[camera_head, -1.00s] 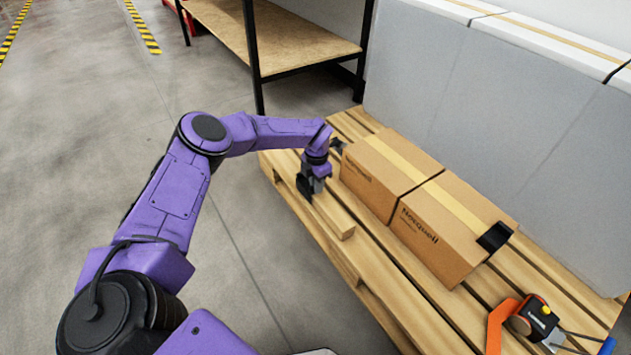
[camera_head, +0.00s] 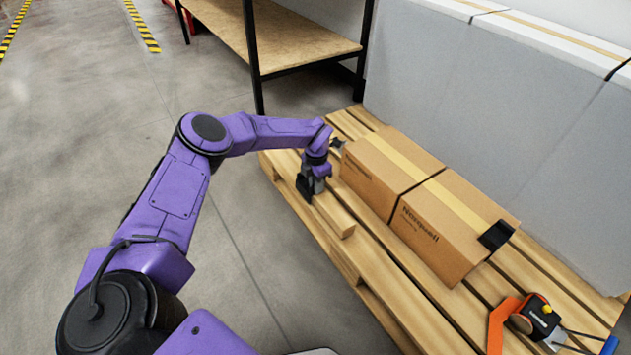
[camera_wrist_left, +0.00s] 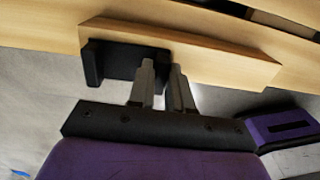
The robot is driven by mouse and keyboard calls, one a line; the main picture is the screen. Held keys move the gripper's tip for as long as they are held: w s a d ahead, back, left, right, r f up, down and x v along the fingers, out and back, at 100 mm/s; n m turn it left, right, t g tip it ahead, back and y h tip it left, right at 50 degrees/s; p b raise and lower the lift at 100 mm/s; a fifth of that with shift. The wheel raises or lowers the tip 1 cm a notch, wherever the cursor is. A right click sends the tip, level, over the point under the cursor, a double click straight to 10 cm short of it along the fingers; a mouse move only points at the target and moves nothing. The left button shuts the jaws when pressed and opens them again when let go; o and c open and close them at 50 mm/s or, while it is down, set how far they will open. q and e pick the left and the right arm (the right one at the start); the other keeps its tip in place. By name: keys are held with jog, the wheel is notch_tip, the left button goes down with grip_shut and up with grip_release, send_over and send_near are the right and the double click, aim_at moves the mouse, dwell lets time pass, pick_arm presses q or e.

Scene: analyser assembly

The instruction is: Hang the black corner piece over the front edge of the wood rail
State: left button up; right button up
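The black corner piece (camera_head: 304,189) is at the front side of the wood rail (camera_head: 337,217), near the rail's far end. My left gripper (camera_head: 312,180) points down at it. In the left wrist view, the gripper's two grey fingers (camera_wrist_left: 163,85) stand on either side of the corner piece's right-hand flange and look shut on it. The corner piece (camera_wrist_left: 122,61) overlaps the face of the rail (camera_wrist_left: 225,65) there. I cannot tell whether it bears on the rail's edge or is just held against it. My right gripper is not in view.
The rail lies on a wooden pallet (camera_head: 400,297). Cardboard boxes (camera_head: 425,238) stand right of it, with another black corner piece (camera_head: 495,236) on the near box. An orange and black strap tool (camera_head: 538,318) lies at the lower right. Open floor is on the left.

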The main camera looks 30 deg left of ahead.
pick_arm(q)
jog(key=o, duration=0.3)
notch_tip(320, 180, down, 2)
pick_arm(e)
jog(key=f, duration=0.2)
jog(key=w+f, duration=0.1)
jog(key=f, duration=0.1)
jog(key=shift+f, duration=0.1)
pick_arm(q)
jog(key=shift+r+p, duration=0.65)
jog(key=shift+r, duration=0.2)
jog(key=shift+d+r+p, duration=0.15)
jog(key=shift+r+p, duration=1.9)
jog(key=shift+r, duration=1)
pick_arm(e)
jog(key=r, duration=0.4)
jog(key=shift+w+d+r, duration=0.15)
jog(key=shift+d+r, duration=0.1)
pick_arm(q)
jog(key=shift+r, duration=0.1)
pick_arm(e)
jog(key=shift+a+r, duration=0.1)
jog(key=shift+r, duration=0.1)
